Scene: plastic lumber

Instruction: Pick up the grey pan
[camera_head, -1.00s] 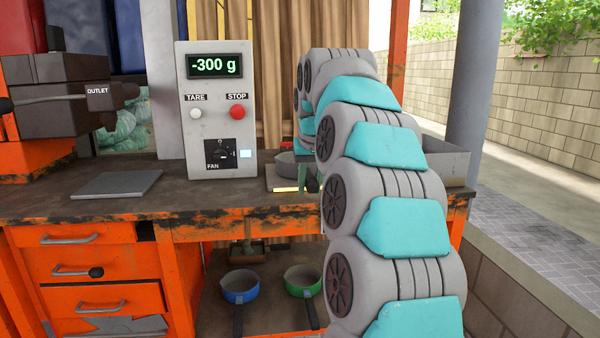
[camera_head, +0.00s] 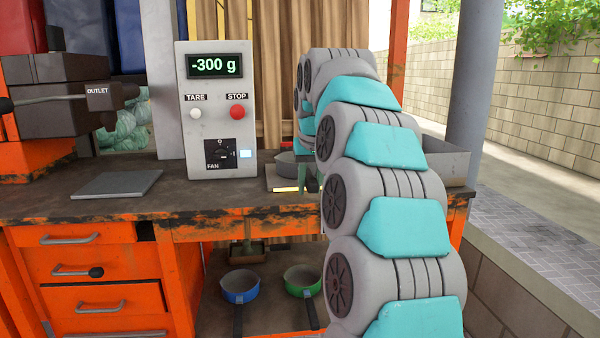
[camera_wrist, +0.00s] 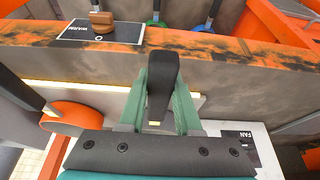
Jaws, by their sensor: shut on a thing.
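The grey pan (camera_head: 286,164) sits at the back of the workbench, right of the scale panel, partly hidden behind my arm. My gripper (camera_head: 309,178) is low beside it, mostly covered by my arm. In the wrist view, the green fingers of my gripper (camera_wrist: 160,118) are on either side of a dark handle (camera_wrist: 163,75), shut on it. The bowl of the pan cannot be made out in the wrist view. I cannot tell whether the pan is lifted clear of the surface under it.
The scale panel (camera_head: 215,130) reads -300 g and stands close left of the pan. A grey open box (camera_head: 445,165) is on the right. A blue pan (camera_head: 240,288) and a green pan (camera_head: 302,281) are on the lower shelf. A flat grey plate (camera_head: 118,184) lies on the left bench.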

